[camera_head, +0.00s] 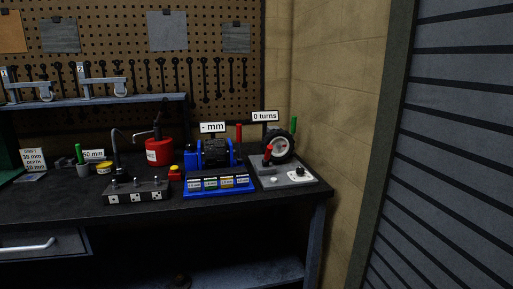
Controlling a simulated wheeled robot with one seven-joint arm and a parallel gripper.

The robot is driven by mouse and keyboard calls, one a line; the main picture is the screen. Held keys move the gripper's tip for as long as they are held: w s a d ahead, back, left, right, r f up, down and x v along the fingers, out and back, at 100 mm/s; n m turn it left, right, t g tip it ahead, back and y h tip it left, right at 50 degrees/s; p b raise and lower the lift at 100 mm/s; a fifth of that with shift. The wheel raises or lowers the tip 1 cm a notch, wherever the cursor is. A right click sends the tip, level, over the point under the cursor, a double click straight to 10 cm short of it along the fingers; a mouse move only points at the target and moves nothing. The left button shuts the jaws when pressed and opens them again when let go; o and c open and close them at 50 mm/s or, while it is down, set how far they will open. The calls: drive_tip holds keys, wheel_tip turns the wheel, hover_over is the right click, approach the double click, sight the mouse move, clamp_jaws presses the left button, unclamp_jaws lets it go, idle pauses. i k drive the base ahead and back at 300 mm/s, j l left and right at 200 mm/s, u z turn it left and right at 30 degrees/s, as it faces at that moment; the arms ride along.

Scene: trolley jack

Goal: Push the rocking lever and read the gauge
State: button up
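A blue device (192,158) with a black middle stands on the workbench, under a sign reading "- mm" (213,128). A thin red upright piece (239,132) rises at its right rear. To its right, a grey base (270,179) carries a black wheel (287,145), a red handle (267,154), a green upright handle (294,123) and a small black knob (300,171). A sign above reads "0 turns" (265,116). I cannot tell which part is the rocking lever or the gauge. My gripper is not in view.
A pegboard stands behind; a grey shutter (450,150) is at right.

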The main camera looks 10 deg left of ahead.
sight(239, 126)
drive_tip(key=i+u, duration=0.25)
drive_tip(key=i, duration=0.2)
drive_tip(key=i+l+u, duration=0.2)
drive_tip(key=i, duration=0.25)
drive_tip(key=i+l+u, duration=0.25)
drive_tip(key=i, duration=1.4)
